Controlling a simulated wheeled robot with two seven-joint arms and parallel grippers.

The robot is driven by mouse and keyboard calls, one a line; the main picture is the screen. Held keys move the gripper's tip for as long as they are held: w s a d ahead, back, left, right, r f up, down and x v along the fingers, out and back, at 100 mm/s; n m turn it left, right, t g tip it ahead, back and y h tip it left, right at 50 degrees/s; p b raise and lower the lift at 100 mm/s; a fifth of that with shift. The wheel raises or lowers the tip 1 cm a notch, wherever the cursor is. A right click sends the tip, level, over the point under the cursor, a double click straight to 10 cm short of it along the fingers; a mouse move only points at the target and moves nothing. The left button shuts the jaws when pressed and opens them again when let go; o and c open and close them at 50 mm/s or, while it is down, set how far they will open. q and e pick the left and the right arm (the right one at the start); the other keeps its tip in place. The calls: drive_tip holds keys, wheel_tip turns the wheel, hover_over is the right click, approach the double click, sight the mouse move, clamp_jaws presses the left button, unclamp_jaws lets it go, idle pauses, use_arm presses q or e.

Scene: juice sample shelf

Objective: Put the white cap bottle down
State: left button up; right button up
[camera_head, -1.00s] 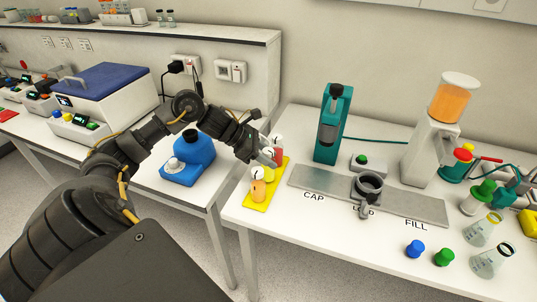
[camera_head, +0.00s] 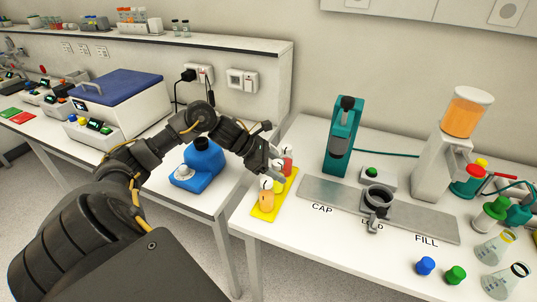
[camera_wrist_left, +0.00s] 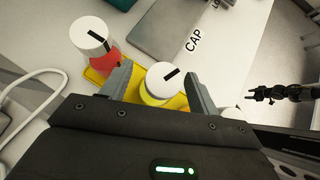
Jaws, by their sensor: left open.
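The yellow tray (camera_head: 262,213) stands at the left end of the right bench with white-capped bottles on it. A yellow bottle with a striped white cap (camera_wrist_left: 160,80) stands upright between the fingers of my left gripper (camera_head: 277,173). The left gripper is open, with a finger on each side of this bottle in the left wrist view. The red bottle (camera_head: 287,163) stands behind it, and the orange bottle (camera_head: 266,199) in front. Most of the yellow bottle's body is hidden by the gripper. What looks like my right gripper (camera_wrist_left: 262,94) shows small in the left wrist view.
A metal plate (camera_head: 330,192) marked CAP, LOAD and FILL lies right of the tray, with a teal press (camera_head: 342,135) behind it. A blue device (camera_head: 203,163) stands on the left bench. Loose blue (camera_head: 426,265) and green (camera_head: 455,274) caps lie at the front right.

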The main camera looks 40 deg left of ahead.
use_arm(q)
drive_tip(key=b+v, duration=0.5)
drive_tip(key=v, duration=0.7)
drive_tip(key=shift+w, duration=0.1)
